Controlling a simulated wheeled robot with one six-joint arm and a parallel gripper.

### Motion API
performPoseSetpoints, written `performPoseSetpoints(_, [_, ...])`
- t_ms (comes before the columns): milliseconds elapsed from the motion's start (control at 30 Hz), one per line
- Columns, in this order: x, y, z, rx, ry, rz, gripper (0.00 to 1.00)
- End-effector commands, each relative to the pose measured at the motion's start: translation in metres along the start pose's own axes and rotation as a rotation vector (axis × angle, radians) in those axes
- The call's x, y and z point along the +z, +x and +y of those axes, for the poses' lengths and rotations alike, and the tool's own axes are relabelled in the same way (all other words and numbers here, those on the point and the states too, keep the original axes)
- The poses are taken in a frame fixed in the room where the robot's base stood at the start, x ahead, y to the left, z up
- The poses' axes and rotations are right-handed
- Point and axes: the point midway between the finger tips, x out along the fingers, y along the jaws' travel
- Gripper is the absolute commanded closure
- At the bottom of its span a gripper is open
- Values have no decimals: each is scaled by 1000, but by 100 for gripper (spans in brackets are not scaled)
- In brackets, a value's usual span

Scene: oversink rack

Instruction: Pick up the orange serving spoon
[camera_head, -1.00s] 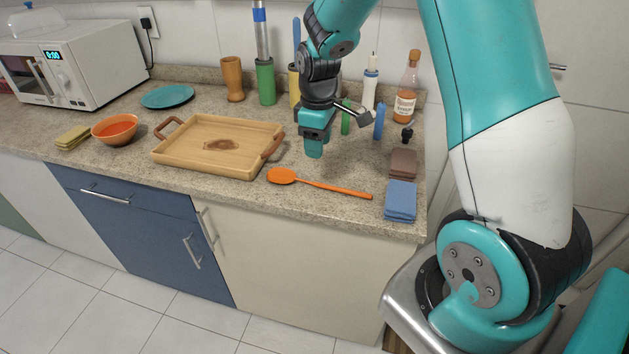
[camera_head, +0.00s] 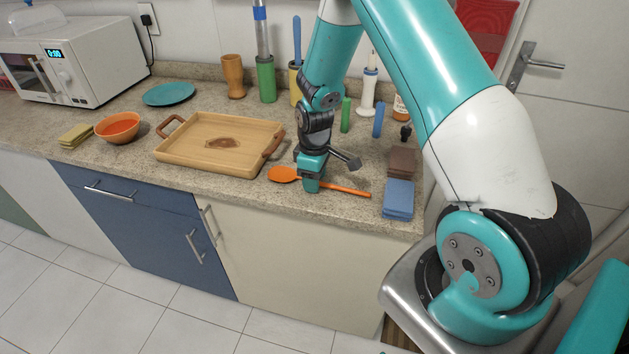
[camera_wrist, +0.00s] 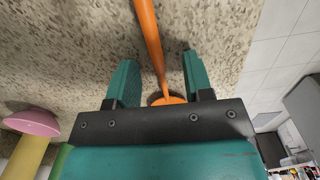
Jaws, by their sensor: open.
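The orange serving spoon (camera_head: 345,189) lies on the speckled counter near its front edge, bowl to the left and handle to the right. My gripper (camera_head: 311,187) is down at the spoon, over the part of the handle close to the bowl, and hides a piece of it. In the wrist view the spoon (camera_wrist: 150,40) runs between the two teal fingers of my gripper (camera_wrist: 160,80), which stand open on either side. The spoon's bowl is partly hidden behind the gripper body. I cannot tell whether the fingers touch the counter.
A wooden tray (camera_head: 190,157) with brown handles lies left of the spoon. Folded blue cloths (camera_head: 398,200) and brown cloths (camera_head: 402,162) lie to the right. A blue upright item (camera_head: 378,120) and a green one (camera_head: 345,115) stand behind my gripper. The counter front is clear.

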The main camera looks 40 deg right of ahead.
Motion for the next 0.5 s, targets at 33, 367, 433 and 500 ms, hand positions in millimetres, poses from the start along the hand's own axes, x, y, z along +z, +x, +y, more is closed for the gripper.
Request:
performPoseSetpoints(33, [0, 0, 0, 0, 0, 0, 53])
performPoseSetpoints(367, [0, 0, 0, 0, 0, 0, 100])
performPoseSetpoints(433, [0, 0, 0, 0, 0, 0, 100])
performPoseSetpoints(500, [0, 0, 0, 0, 0, 0, 100])
